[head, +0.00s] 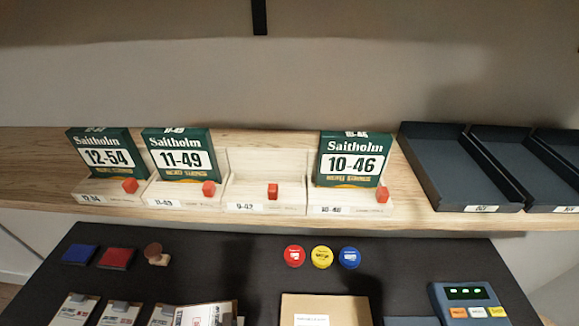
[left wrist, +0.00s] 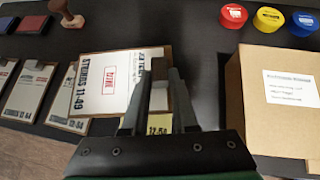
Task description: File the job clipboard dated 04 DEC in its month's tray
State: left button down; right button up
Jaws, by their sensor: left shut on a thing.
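In the left wrist view my left gripper (left wrist: 157,92) is shut on the edge of a clipboard (left wrist: 105,80), at a pale grey part that looks like its clip. A yellow label (left wrist: 159,123) shows between the fingers. I cannot read any date. Dark trays (head: 450,168) (head: 525,170) (head: 567,145) stand on the shelf at right; their labels are too small to read. My right gripper is out of view.
String-box holders, one empty (head: 265,180), line the wooden shelf (head: 30,165). On the dark bench are ink pads (head: 116,258), a stamp (head: 156,254), three coloured tins (head: 321,256), a cardboard box (left wrist: 280,100) and a device with a display (head: 467,300).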

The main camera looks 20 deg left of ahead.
pick_arm(q)
jog(key=s+a+r+n+g+y+p, duration=0.2)
jog(key=s+a+r+n+g+p, duration=0.15)
jog(key=a+r+p, duration=0.65)
jog(key=s+a+r+n+g+y+p, duration=0.2)
jog(key=s+a+r+n+g+p, duration=0.25)
jog(key=r+p, duration=0.85)
jog(key=s+a+r+n+g+y+p, duration=0.25)
jog(key=a+r+n+p, duration=0.25)
jog(key=a+r+p, duration=0.65)
jog(key=w+d+f+m+t+h+b, duration=0.1)
jog(key=w+d+f+m+t+h, duration=0.1)
jog(key=d, duration=0.6)
jog(key=w+d+f+m+t+h+b, duration=0.1)
jog(key=w+d+f+m+t+h, duration=0.1)
jog(key=w+d+m+t, duration=0.3)
jog(key=w+d+f+m+t+h+b, duration=0.1)
jog(key=d+m, duration=0.5)
jog(key=d, duration=0.7)
notch_tip(320, 180, down, 3)
jog(key=shift+w+t+h, duration=0.75)
jog(key=shift+w+t, duration=0.45)
jog(key=shift+t, duration=0.05)
